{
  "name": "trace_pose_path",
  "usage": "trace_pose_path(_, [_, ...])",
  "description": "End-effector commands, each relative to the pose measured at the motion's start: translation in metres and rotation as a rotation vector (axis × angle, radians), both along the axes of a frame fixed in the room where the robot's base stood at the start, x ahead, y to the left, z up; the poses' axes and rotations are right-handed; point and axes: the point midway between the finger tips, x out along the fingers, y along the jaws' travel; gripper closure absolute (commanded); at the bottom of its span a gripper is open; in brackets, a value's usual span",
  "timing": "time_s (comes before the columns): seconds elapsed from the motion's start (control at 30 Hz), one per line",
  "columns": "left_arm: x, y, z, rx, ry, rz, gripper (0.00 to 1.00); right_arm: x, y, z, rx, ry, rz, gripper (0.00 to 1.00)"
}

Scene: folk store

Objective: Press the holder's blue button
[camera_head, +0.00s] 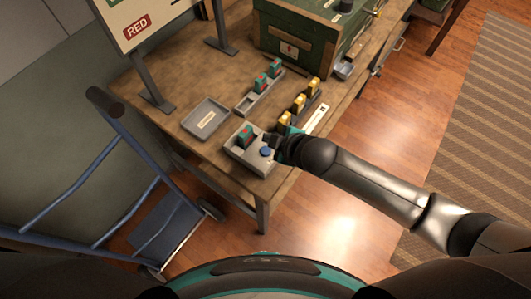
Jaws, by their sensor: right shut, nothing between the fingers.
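The holder (243,154) is a light grey box near the front edge of the wooden table. A green and red block stands in its left part. The blue button (266,152) is a round knob on its right side, uncovered and in plain view. My right gripper (277,146) is shut and empty, just right of the button and very close to it. I cannot tell whether it touches the button. My left gripper is not in view.
A green chest (291,38) is at the back. A blue hand truck (165,228) stands left of the table.

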Motion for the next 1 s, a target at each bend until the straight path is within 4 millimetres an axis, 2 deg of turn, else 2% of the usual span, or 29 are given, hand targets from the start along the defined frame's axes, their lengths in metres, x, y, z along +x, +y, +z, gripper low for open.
trace_pose_path(0.03, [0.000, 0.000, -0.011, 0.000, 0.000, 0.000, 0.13, 0.000, 0.000, -0.009, 0.000, 0.000, 0.000, 1.00])
trace_pose_path(0.1, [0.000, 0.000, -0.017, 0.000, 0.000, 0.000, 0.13, 0.000, 0.000, -0.017, -0.001, 0.001, 0.000, 1.00])
trace_pose_path(0.3, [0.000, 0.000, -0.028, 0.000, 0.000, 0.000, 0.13, 0.000, 0.000, -0.034, 0.000, 0.000, 0.000, 1.00])
trace_pose_path(1.0, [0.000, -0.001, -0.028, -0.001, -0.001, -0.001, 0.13, 0.000, 0.000, -0.036, 0.000, 0.000, 0.000, 1.00])
